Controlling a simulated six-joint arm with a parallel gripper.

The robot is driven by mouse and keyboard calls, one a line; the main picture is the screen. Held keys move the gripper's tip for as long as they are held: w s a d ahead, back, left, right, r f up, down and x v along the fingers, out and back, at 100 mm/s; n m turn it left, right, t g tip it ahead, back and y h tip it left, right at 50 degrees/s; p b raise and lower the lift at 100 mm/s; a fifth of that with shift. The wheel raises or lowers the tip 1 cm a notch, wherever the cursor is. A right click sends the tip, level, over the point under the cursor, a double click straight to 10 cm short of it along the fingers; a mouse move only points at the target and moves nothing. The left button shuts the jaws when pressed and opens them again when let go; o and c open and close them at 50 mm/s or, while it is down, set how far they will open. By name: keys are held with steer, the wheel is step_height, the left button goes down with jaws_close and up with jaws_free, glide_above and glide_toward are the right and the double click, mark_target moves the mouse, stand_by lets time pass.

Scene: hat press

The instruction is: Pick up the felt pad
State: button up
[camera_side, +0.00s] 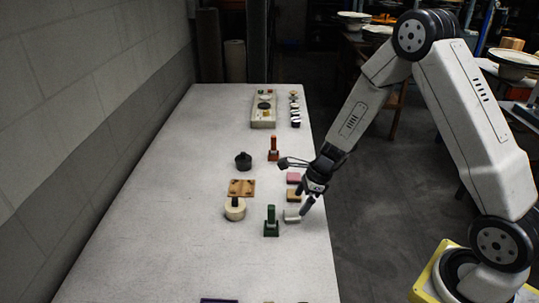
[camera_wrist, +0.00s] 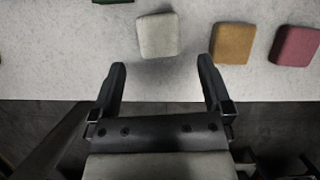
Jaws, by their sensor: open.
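Three small felt-like pads lie in a row near the table's edge. In the wrist view they are a pale grey pad (camera_wrist: 158,35), an ochre pad (camera_wrist: 234,43) and a pink pad (camera_wrist: 295,45). The task line does not say which one. In the side view the pink pad (camera_side: 293,177) is farthest, and the grey pad (camera_side: 291,216) is nearest and partly hidden. My gripper (camera_wrist: 161,66) is open and empty. In the wrist view the grey pad lies just beyond and between its fingertips, apart from both. The ochre pad is to the right of the right finger.
On the table (camera_side: 160,220) stand a green stamp-like block (camera_side: 271,222), an orange one (camera_side: 273,149), a cream round block (camera_side: 235,209), a black knobbed piece (camera_side: 243,161) and a wooden plate (camera_side: 241,188). A control box (camera_side: 263,112) stands farther back. The table's left side is clear.

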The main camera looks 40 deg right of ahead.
mark_target(292, 214)
steer(key=shift+x, duration=2.6)
steer(key=shift+a+r, duration=0.1)
steer(key=c, duration=1.2)
